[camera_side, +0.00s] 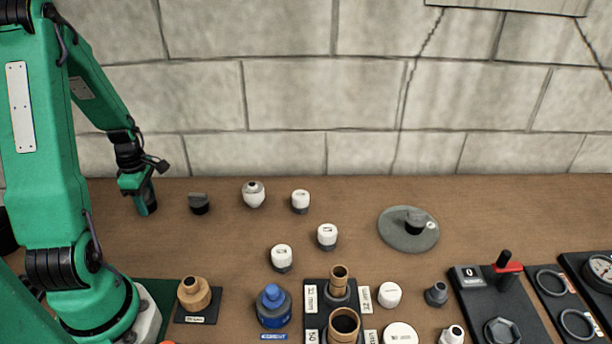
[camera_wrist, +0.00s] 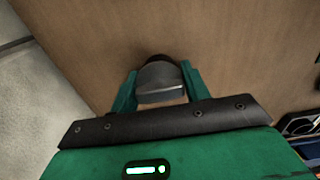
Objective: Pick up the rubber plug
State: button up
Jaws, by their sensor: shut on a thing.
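My gripper (camera_side: 146,203) is low over the left end of the brown bench in the side view. In the wrist view its green fingers (camera_wrist: 158,90) are shut on a dark rubber plug (camera_wrist: 160,76) with a flat grey face. In the side view the held plug is mostly hidden by the fingers, and I cannot tell if it touches the bench. A similar dark plug with a grey top (camera_side: 198,203) stands just right of my gripper, apart from it. Another dark piece with a grey top (camera_side: 416,222) stands on a round grey-green disc (camera_side: 395,240).
Several white-capped fittings (camera_side: 300,200) stand mid-bench. A tan fitting (camera_side: 194,292), a blue-capped bottle (camera_side: 273,305) and brown tubes (camera_side: 339,282) stand in front. A red-handled valve plate (camera_side: 482,300) is at right. A block wall (camera_side: 290,95) rises behind.

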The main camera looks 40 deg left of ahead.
aim_at(147, 196)
jog(key=shift+r, duration=0.65)
jog(key=r, duration=0.3)
jog(key=shift+w+d, duration=0.15)
jog(key=shift+d, duration=0.2)
jog(key=w+d+r, duration=0.4)
jog(key=d+r, duration=0.2)
jog(key=d, duration=0.4)
jog(key=shift+r, duration=0.15)
jog(key=shift+d, duration=0.1)
jog(key=shift+w, duration=0.15)
